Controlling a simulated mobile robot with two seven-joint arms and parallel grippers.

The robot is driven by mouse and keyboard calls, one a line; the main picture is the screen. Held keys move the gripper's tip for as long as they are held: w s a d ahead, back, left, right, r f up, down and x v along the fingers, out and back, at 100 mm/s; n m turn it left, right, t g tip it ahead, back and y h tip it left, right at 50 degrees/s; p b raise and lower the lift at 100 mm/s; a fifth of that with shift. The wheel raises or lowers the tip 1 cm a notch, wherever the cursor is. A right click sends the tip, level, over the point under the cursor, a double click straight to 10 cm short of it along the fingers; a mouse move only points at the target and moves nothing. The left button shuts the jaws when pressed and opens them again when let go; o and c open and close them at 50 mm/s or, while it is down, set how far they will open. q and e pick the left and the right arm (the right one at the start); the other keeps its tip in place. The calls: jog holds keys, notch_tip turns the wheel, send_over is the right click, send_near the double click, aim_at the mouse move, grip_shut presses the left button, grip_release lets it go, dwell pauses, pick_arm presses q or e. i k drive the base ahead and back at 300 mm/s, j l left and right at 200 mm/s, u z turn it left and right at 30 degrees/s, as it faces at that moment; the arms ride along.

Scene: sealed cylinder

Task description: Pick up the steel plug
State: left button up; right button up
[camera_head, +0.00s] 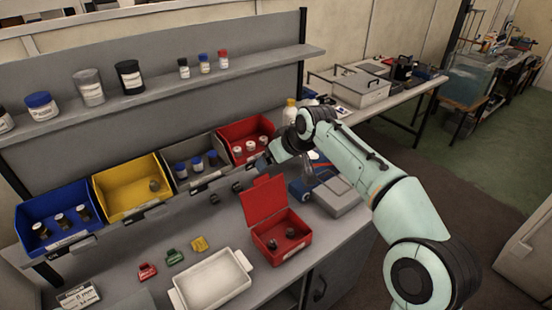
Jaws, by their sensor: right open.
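I cannot tell for sure which small part is the steel plug. A single small grey-brown cylinder (154,185) stands in the yellow bin (118,181). Two small dark round pieces (290,233) sit inside the open red box (269,247) on the bench. My right gripper (264,163) is at the front of the red bin (234,133), pointing down-left, right of the grey bin. It is open; its fingers are small and dark here, and I see nothing held. My left gripper is not in view.
The blue bin (40,209) holds several dark vials; the grey bin (182,152) holds blue-capped ones. A white tray (214,302) lies on the bench beside small red, green and yellow clips. Jars stand on the shelf (150,100) above. The red box's lid (264,200) stands up.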

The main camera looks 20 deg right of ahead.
aim_at(273, 244)
jog(key=k+l, duration=0.25)
jog(key=k, duration=0.2)
jog(key=k+l, duration=0.2)
jog(key=k, duration=0.3)
